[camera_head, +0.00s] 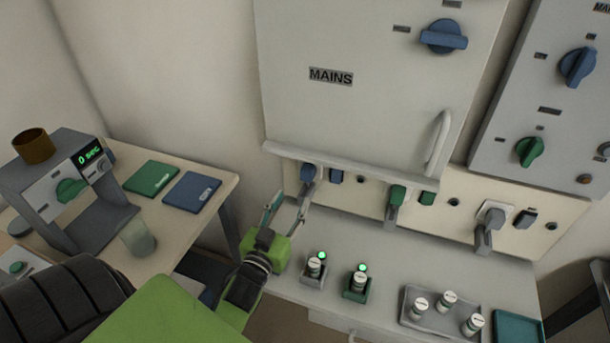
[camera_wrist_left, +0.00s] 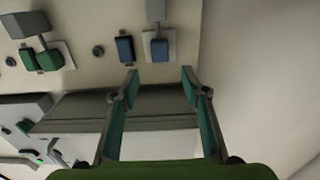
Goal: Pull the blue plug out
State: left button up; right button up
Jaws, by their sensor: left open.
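The blue plug (camera_head: 308,172) sits in the leftmost socket of the cream strip under the MAINS cabinet, with a grey piece hanging below it. In the left wrist view the blue plug (camera_wrist_left: 159,49) is on a pale plate, just beyond the gap between my fingertips. A blue switch (camera_head: 336,176) is beside it and also shows in the wrist view (camera_wrist_left: 125,49). My left gripper (camera_head: 289,203) is open and empty, its fingers pointing at the plug from the front left. The gripper (camera_wrist_left: 159,72) looks apart from the plug. My right gripper is not in view.
A green plug (camera_head: 397,194) and a grey plug (camera_head: 490,216) sit farther right on the strip. Below, the bench holds two small jars with green lights (camera_head: 315,266) and a tray (camera_head: 407,319) of jars. A side table (camera_head: 218,184) stands left.

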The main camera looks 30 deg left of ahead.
aim_at(305, 176)
pick_arm(q)
jog(key=p+x, duration=0.1)
jog(key=x, duration=1)
